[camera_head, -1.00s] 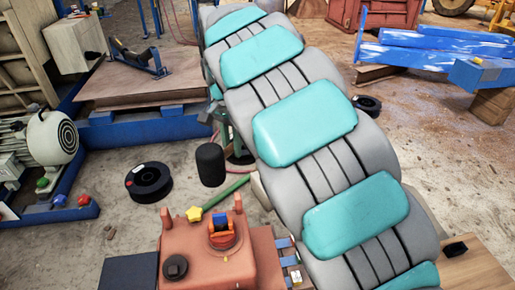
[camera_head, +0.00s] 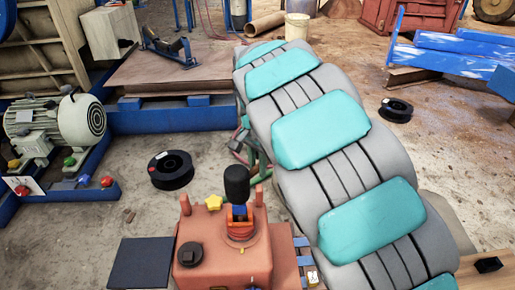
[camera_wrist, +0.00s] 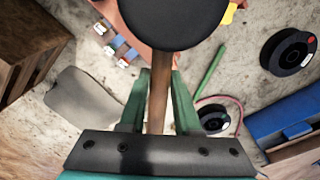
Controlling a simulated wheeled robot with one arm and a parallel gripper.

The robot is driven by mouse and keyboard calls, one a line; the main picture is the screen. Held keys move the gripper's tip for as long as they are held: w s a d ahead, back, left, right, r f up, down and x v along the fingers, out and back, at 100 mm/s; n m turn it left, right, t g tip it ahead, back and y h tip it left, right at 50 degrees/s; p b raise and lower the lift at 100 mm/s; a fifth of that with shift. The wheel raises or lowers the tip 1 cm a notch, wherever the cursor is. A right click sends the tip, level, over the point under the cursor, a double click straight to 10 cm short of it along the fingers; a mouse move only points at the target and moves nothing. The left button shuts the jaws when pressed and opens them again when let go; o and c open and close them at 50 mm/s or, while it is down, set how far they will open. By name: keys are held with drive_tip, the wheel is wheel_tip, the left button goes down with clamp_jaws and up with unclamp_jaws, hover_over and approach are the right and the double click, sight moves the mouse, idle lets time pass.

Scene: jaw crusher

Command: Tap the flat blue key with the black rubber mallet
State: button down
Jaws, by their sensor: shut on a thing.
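The black rubber mallet (camera_head: 237,186) appears just above the flat blue key (camera_head: 240,212) in the head view. The key sits in an orange-red holder on top of a reddish housing (camera_head: 222,262). The mallet head overlaps the key's upper end in the picture; I cannot tell whether they touch. In the wrist view, the mallet head (camera_wrist: 178,18) fills the top centre and hides the key. My gripper (camera_wrist: 160,82) has its green fingers shut on the mallet's brown wooden handle (camera_wrist: 159,88). In the head view the gripper is mostly hidden behind my arm.
A yellow star-shaped knob (camera_head: 214,202) is beside the key, and a dark round cap (camera_head: 190,253) is nearer on the housing. Upright red lugs stand at the housing's back corners. A black spool (camera_head: 171,170) lies on the floor behind left, with an electric motor (camera_head: 62,125) farther left.

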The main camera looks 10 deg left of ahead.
wheel_tip(320, 180, down, 3)
drive_tip(key=shift+r, duration=0.1)
drive_tip(key=shift+r+p, duration=1.1)
drive_tip(key=shift+r, duration=1.35)
